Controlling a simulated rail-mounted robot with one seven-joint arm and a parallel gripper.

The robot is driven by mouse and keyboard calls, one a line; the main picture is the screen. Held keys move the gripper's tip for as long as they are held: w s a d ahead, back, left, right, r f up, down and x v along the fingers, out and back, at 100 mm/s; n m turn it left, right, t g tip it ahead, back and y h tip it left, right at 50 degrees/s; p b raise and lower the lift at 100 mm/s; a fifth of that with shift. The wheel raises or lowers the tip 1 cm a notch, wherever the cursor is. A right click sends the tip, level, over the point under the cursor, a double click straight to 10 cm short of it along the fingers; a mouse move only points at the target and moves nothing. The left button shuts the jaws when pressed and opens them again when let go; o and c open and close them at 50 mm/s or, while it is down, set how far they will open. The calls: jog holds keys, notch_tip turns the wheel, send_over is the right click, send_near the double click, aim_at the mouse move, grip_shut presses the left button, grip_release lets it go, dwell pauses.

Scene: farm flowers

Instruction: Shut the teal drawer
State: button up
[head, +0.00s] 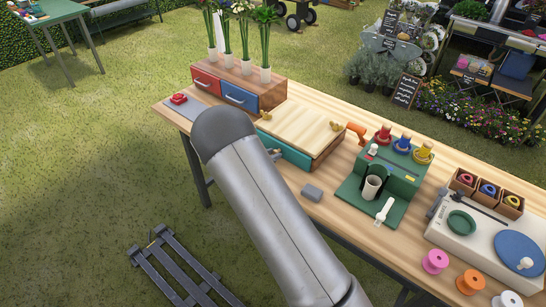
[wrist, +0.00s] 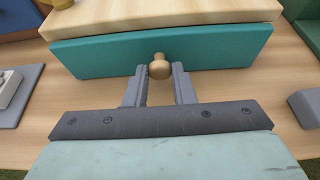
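The teal drawer (wrist: 215,50) sits under a light wood top in the wrist view, with a round wooden knob (wrist: 159,67) at the middle of its front. In the head view the teal drawer (head: 290,155) shows partly behind my arm, and its front stands a little out from the wooden box. My gripper (wrist: 160,72) is in front of the drawer, with one finger on each side of the knob and both close against it. In the head view my arm hides most of the gripper and the knob.
A red-and-blue drawer box (head: 238,88) with flower vases stands to the left. A green machine (head: 385,165) stands to the right. A grey block (head: 312,192) lies on the table (head: 345,215) right of the drawer. A red item on a grey pad (head: 183,102) lies left.

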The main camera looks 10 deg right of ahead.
jog(key=o, duration=0.4)
jog(key=shift+w+d, duration=0.15)
jog(key=shift+d, duration=0.1)
jog(key=shift+a, duration=0.2)
jog(key=b+v, duration=0.2)
jog(key=v, duration=1.5)
jog(key=shift+a+r, duration=0.1)
